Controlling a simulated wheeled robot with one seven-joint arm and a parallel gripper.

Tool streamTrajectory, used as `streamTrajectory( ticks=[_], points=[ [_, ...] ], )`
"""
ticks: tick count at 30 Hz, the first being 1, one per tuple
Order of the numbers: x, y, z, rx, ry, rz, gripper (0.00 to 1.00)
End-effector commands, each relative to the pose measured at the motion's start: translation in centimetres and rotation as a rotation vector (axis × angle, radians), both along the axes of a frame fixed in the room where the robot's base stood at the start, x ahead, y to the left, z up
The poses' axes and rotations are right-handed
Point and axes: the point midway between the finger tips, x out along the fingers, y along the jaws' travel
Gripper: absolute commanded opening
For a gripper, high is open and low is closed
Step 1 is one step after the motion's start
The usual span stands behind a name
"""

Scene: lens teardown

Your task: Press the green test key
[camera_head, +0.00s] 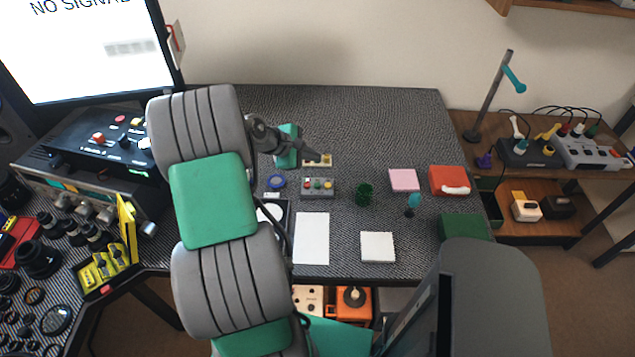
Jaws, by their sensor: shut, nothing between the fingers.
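A small grey key box (317,194) sits on the dark textured table, with red, green and yellow keys on top. The green key (318,185) is the middle one, between red and yellow. My gripper (306,154) is shut and empty, beyond the grey box in the picture. Its tips are close to a small cream block (322,160) with dark and yellow parts; I cannot tell whether they touch it. The gripper looks apart from the green key. My arm hides part of the table's left side.
Around the box are a blue tape ring (276,181), a dark green cup (364,194), a white sheet (311,239), a pink pad (403,180) and a red box (449,180). A monitor (90,45) stands at the left. The table's back right is clear.

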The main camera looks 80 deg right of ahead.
Motion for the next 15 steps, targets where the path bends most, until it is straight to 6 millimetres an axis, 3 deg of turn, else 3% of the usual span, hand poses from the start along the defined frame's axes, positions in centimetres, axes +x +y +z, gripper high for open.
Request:
streamTrajectory(
  ticks=[10, 15],
  points=[
    [-0.4, -0.1, -0.1, 0.002, 0.009, 0.000, 0.00],
    [-0.3, -0.1, -1.2, 0.003, 0.009, 0.000, 0.00]
  ],
)
